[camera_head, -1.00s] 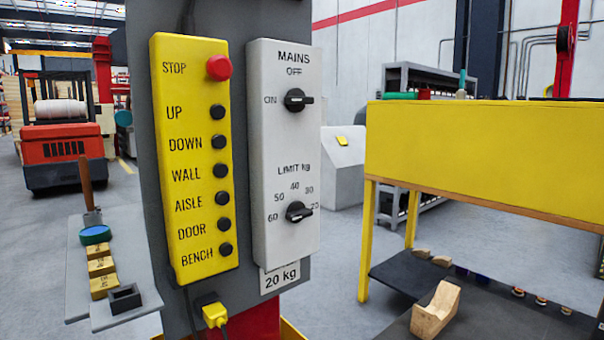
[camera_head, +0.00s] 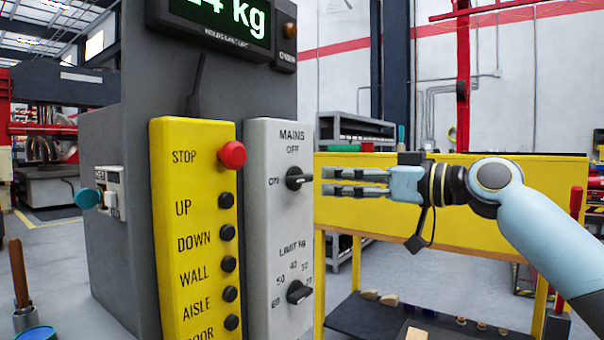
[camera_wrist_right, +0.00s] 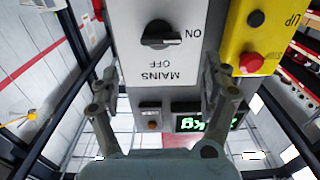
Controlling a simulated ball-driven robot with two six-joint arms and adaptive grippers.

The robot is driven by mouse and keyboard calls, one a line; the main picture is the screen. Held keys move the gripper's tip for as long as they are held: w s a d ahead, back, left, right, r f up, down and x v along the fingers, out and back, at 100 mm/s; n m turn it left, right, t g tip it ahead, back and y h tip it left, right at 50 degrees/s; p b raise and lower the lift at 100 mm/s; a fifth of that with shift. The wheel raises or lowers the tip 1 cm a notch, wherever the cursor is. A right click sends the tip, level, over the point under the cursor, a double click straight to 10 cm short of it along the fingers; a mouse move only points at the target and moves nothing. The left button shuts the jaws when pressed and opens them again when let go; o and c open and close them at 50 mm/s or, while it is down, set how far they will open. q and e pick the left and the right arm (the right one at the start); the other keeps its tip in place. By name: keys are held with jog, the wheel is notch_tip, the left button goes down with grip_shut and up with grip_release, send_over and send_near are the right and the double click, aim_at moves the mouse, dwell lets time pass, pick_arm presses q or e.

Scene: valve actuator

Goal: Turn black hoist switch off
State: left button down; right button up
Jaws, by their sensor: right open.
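The black mains switch (camera_head: 299,178) is a knob on the white control box (camera_head: 262,230), below the words MAINS and OFF. Its handle lies level, in line with the ON mark at its left. My right gripper (camera_head: 327,182) comes in from the right with its fingers pointing left, just right of the switch. It is open and empty. In the right wrist view the switch (camera_wrist_right: 163,34) shows upside down beyond the parted fingers (camera_wrist_right: 160,82), with no finger touching it. My left gripper is not in view.
A second black knob, LIMIT KG (camera_head: 299,292), sits below the switch. The yellow button box (camera_head: 195,270) with a red STOP button (camera_head: 232,154) stands to the left. A green kg display (camera_head: 222,18) is above. A yellow bench (camera_head: 370,215) stands behind my right arm.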

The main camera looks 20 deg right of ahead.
aim_at(306, 176)
jog(key=p+x, duration=0.2)
jog(key=x, duration=0.5)
jog(key=shift+w+a+r, duration=0.1)
jog(key=shift+w+a, duration=0.15)
jog(key=shift+a, duration=0.05)
jog(key=shift+w+a, duration=0.3)
jog(key=shift+w, duration=0.05)
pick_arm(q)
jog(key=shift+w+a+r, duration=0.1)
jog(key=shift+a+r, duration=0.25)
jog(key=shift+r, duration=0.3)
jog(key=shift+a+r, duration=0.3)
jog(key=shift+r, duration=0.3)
pick_arm(e)
jog(key=shift+c, duration=0.3)
jog(key=shift+c, duration=1)
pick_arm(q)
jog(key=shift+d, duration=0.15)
pick_arm(e)
jog(key=c, duration=0.9)
